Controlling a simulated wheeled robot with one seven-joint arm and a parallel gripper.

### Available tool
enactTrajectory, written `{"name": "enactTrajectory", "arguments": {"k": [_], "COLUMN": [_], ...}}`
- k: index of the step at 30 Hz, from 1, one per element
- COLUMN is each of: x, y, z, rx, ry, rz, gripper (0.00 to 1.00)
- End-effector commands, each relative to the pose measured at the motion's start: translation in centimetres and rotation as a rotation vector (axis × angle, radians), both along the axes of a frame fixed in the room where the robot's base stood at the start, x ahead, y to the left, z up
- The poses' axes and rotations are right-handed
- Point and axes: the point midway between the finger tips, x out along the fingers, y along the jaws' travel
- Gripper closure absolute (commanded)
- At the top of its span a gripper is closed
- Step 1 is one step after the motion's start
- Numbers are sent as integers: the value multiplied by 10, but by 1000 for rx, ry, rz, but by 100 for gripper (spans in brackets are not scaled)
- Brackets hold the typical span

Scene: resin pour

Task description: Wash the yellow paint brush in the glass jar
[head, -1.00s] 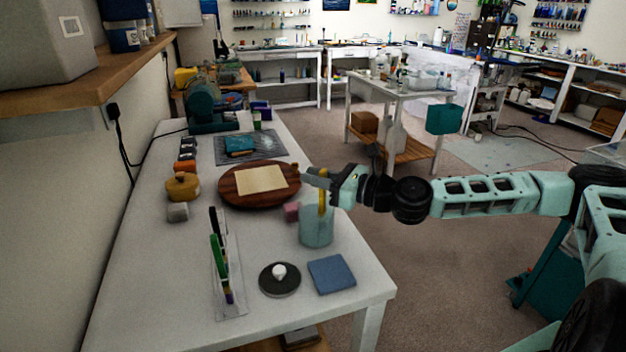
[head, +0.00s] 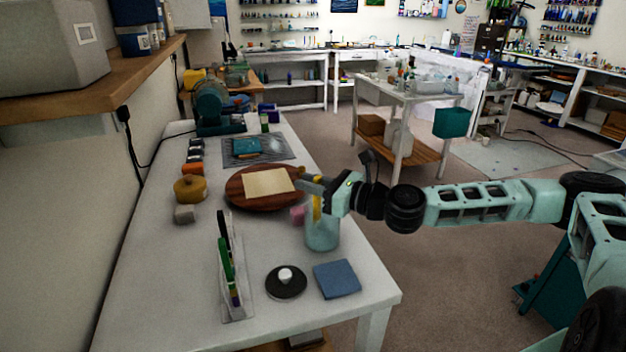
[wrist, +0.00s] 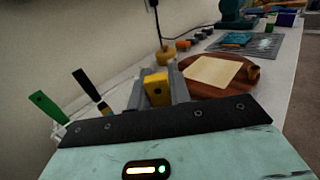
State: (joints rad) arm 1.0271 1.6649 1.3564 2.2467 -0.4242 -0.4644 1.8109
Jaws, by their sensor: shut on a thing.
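My gripper (head: 309,184) is above the jar, shut on the brush's upper end. In the wrist view the yellow handle (wrist: 156,88) sits between my two fingers. The brush's lower tip and the jar's inside are not clear.
A round wooden board (head: 238,200) with a cream sheet lies behind the jar, with a pink block (head: 298,215) beside it. The table's front left is clear.

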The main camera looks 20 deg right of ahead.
Motion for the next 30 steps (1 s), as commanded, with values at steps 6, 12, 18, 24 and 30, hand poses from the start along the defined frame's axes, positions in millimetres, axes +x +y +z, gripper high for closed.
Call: {"name": "enactTrajectory", "arguments": {"k": [6,12,18,24,30], "x": [-7,-14,-10,-2,1], "y": [-8,-13,-18,-27,-26], "z": [-1,-2,-2,-1,-1], "rx": [1,-1,-1,1,1], "ry": [1,-1,-1,1,-1], "rz": [-2,-2,-2,-4,-2], "gripper": [100,100,100,100,100]}}
